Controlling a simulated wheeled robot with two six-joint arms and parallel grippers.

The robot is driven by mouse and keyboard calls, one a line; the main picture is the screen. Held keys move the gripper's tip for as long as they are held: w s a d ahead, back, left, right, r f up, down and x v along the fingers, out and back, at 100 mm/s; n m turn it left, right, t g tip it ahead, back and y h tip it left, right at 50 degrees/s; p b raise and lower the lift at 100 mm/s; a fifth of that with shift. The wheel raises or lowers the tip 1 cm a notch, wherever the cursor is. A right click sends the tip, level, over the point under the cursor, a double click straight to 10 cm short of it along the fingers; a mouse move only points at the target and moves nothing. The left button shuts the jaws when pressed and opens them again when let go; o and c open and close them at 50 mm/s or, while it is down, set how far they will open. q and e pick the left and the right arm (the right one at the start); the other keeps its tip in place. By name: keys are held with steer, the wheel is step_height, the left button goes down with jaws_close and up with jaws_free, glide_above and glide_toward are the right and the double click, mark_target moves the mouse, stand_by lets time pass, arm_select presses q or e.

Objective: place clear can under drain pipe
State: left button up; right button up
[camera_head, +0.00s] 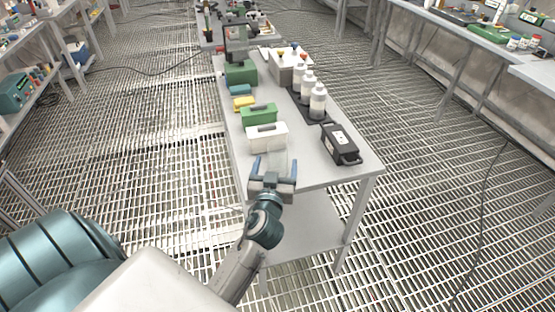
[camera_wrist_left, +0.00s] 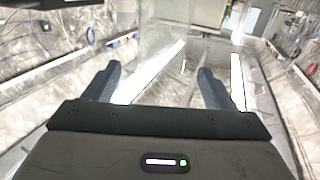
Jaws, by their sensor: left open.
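My left gripper (camera_head: 274,166) is open at the near end of the grey table, with blue fingers spread apart. Its two fingers also show in the left wrist view (camera_wrist_left: 159,76). A see-through, faint can (camera_head: 277,152) shows at the fingertips, in front of the white box. In the left wrist view the clear can (camera_wrist_left: 168,42) appears upright between and beyond the fingers, with a gap on each side. I cannot tell how far it reaches between them. I cannot make out a drain pipe in either view. My right gripper is not in view.
On the table (camera_head: 325,178), a white box (camera_head: 267,132), a green box (camera_head: 259,114) and a yellow one (camera_head: 244,102) line the left side. White bottles (camera_head: 317,103) and a black case (camera_head: 341,144) stand at the right. Grated floor (camera_head: 140,165) is open on the left.

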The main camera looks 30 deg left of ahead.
mark_target(279, 144)
arm_select(q)
steer(key=x, duration=0.3)
steer(key=shift+p, duration=0.3)
steer(key=shift+w+a+r+p, duration=0.15)
steer(key=shift+w+r+p, duration=0.05)
steer(key=shift+w+p, duration=0.1)
steer(key=p+x, duration=0.1)
steer(key=x, duration=0.2)
steer(key=shift+w+a+p, duration=0.2)
steer(key=shift+w+p, duration=0.05)
steer(key=shift+p, duration=0.1)
steer(key=shift+w+a+f, duration=0.1)
steer(key=shift+w+a, duration=0.15)
steer(key=shift+w, duration=0.15)
steer(key=shift+d, duration=0.1)
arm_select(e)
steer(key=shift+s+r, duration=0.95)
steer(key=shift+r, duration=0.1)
arm_select(q)
steer(key=c, duration=1.1)
steer(key=shift+c, duration=0.2)
